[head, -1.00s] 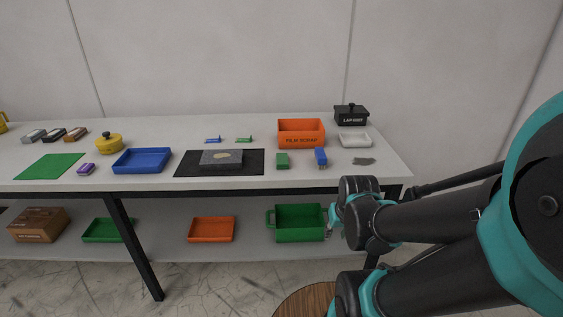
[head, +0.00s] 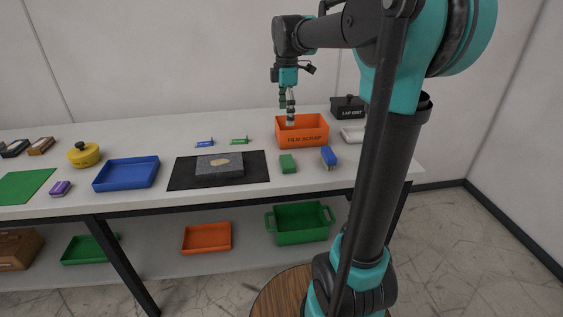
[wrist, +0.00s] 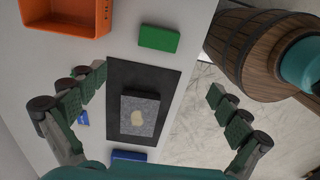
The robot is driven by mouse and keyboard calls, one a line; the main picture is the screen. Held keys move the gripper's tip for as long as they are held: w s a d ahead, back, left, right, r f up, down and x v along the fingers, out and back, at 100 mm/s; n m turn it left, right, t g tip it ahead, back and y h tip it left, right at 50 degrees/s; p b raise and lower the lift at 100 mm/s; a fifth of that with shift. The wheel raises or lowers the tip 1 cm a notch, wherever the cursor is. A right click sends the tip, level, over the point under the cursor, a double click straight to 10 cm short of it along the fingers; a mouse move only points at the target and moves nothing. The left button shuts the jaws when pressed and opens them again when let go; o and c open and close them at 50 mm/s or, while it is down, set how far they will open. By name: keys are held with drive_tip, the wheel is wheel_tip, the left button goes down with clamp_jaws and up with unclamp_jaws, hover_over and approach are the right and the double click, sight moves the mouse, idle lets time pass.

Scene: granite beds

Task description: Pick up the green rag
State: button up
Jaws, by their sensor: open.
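A small green block-like piece (head: 288,163), which appears to be the green rag, lies on the worktop in front of the orange bin. It also shows near the top of the wrist view as a flat green rectangle (wrist: 159,38). My gripper (head: 290,117) is above the worktop, by the orange bin in the head view, pointing down. In the wrist view its fingers (wrist: 157,84) are spread wide with nothing between them, above the black mat. The green piece lies beyond the fingers, untouched.
The orange FILM SCRAP bin (head: 302,131) stands behind the green piece, and a blue item (head: 328,156) sits to its right. A grey slab (head: 219,165) with a pale spot lies on the black mat (head: 262,172). A wooden barrel (wrist: 262,50) stands off the bench's edge.

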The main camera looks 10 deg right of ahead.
hover_over(285, 161)
wheel_tip(285, 161, down, 12)
drive_tip(key=shift+s+r, duration=0.15)
drive_tip(key=shift+w+f, duration=0.2)
drive_tip(key=shift+f, duration=2.45)
drive_tip(key=shift+c, duration=0.5)
drive_tip(key=c, duration=0.9)
